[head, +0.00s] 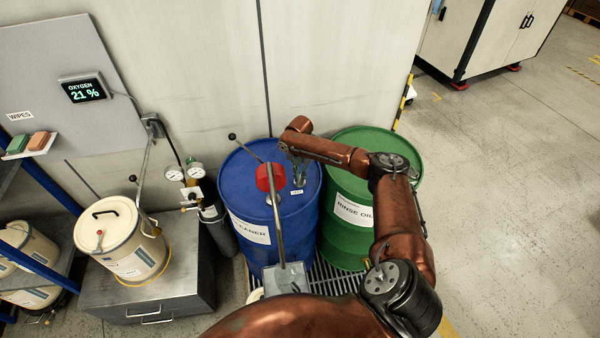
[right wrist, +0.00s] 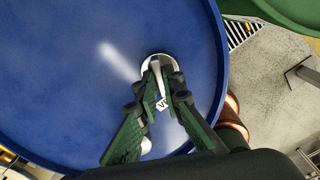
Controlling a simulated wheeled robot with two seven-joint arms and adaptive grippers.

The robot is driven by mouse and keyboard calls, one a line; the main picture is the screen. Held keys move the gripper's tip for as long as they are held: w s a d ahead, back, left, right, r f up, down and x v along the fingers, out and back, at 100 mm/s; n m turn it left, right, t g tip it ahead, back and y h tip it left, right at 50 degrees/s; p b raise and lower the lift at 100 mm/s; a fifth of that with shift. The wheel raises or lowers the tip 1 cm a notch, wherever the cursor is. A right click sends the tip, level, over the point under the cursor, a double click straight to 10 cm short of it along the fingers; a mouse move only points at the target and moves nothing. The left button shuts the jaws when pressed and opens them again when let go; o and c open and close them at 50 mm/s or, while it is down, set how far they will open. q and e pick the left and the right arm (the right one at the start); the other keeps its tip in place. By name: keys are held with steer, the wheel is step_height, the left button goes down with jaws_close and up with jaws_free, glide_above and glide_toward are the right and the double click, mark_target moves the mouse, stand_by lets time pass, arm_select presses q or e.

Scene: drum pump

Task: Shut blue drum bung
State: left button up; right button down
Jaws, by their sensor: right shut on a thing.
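The blue drum (head: 240,180) stands upright at the centre of the head view, and its blue top fills much of the right wrist view (right wrist: 70,80). My right gripper (head: 299,178) reaches down onto the right part of the drum's top. In the right wrist view its fingers (right wrist: 160,68) are shut on a round silver bung (right wrist: 152,60) at the drum's top. The fingers hide part of the bung, and I cannot tell how deep it sits. A small white tag (right wrist: 162,104) shows between the fingers. My left gripper is not in view.
A green drum (head: 345,185) stands close on the right. Gauges (head: 195,171) and a cream pail (head: 125,240) are on the left. The floor at right is clear.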

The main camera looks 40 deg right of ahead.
steer(key=m+p, duration=0.2)
steer(key=m, duration=0.1)
steer(key=shift+r, duration=0.15)
steer(key=m+p, duration=0.2)
steer(key=m, duration=0.1)
steer(key=shift+m+p, duration=0.3)
steer(key=shift+p, duration=0.05)
steer(key=m+p, duration=0.2)
steer(key=m, duration=0.1)
steer(key=shift+d+m+p, duration=0.1)
steer(key=shift+m+p, duration=0.6)
steer(key=shift+m, duration=0.8)
steer(key=c, duration=2.1)
jaws_free()
